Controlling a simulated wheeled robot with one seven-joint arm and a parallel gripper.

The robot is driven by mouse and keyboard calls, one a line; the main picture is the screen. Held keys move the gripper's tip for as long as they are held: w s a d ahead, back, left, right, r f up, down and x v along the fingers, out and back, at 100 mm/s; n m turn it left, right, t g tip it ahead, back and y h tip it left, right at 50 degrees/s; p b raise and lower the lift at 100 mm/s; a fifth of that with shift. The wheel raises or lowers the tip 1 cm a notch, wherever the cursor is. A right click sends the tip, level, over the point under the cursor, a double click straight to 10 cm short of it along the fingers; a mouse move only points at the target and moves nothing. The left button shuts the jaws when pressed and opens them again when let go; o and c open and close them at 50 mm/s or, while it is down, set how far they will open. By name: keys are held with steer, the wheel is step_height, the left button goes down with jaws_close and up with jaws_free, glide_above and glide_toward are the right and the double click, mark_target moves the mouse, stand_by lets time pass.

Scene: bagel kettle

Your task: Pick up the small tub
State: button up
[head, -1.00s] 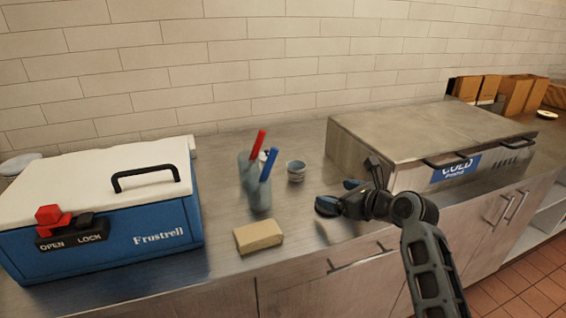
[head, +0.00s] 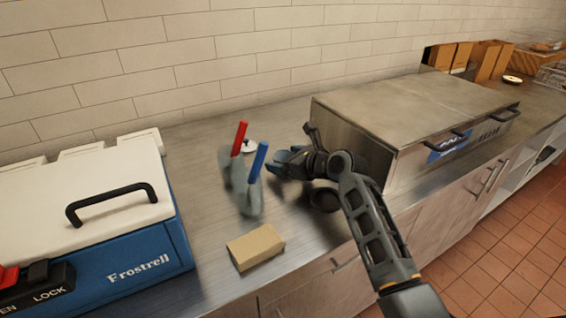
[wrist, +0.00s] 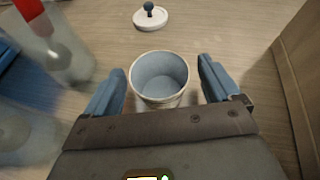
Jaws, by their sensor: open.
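The small tub (wrist: 174,101) is a pale, open-topped cup with a grey-blue inside, upright on the counter in the wrist view. My gripper (wrist: 162,66) is open, with one blue finger on each side of the tub and visible gaps between. In the head view my gripper (head: 286,162) is low over the counter, to the right of the bottles, and it hides the tub. A white round lid with a dark blue knob (wrist: 151,18) lies on the counter beyond the tub; it also shows in the head view (head: 249,147).
Two clear bottles, one red-topped (head: 239,175) and one blue-topped (head: 251,197), stand close left of my gripper. A tan block (head: 256,247) lies in front. A blue-and-white cooler (head: 110,215) stands left, and a steel cold unit (head: 400,120) right.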

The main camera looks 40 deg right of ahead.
steer(key=shift+x, duration=1.25)
steer(key=shift+c, duration=0.4)
steer(key=c, duration=0.9)
